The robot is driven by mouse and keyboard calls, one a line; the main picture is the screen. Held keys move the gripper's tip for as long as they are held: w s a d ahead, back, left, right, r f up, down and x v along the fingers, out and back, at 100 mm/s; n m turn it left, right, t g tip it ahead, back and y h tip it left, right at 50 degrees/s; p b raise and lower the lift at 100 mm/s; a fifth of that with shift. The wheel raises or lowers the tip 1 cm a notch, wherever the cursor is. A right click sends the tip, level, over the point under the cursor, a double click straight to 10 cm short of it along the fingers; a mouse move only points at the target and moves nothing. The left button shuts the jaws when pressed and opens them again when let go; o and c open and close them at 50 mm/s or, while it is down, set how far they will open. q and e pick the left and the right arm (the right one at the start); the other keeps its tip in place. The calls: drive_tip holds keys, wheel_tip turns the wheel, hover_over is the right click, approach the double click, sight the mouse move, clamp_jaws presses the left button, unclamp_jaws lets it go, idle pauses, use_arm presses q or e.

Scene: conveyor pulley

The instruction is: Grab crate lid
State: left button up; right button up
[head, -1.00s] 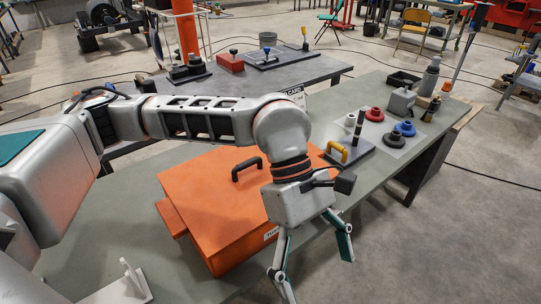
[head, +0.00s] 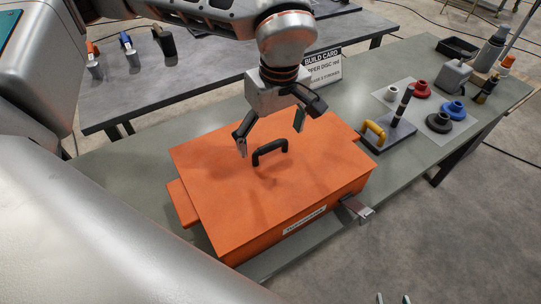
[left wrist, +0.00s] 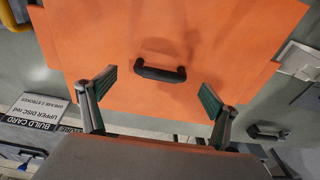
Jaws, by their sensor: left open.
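The orange crate lid (head: 222,183) lies on the orange crate (head: 345,196) on the grey-green table. A black arched handle (head: 270,151) stands in the middle of the lid. My left gripper (head: 270,141) is open and empty above the lid, its fingers on either side of the handle in the head view. In the left wrist view the handle (left wrist: 160,73) lies ahead of the gap between the open fingers (left wrist: 156,94), apart from both. Only two fingertips of my right gripper (head: 393,299) show at the bottom edge of the head view; they are spread apart.
A plate with a yellow handle (head: 375,133) and a dark post sits right of the crate. Beyond it are red, blue and black discs on a light mat (head: 416,124). A build card (head: 322,66) stands behind the crate. A metal piece (head: 357,208) juts out by the crate's front.

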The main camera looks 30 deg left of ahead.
sight(271, 144)
use_arm(q)
drive_tip(key=shift+a+f, duration=0.2)
drive_tip(key=shift+f, duration=1.55)
drive_tip(key=c, duration=1.5)
drive_tip(key=shift+w+r, duration=0.1)
drive_tip(key=shift+r, duration=0.05)
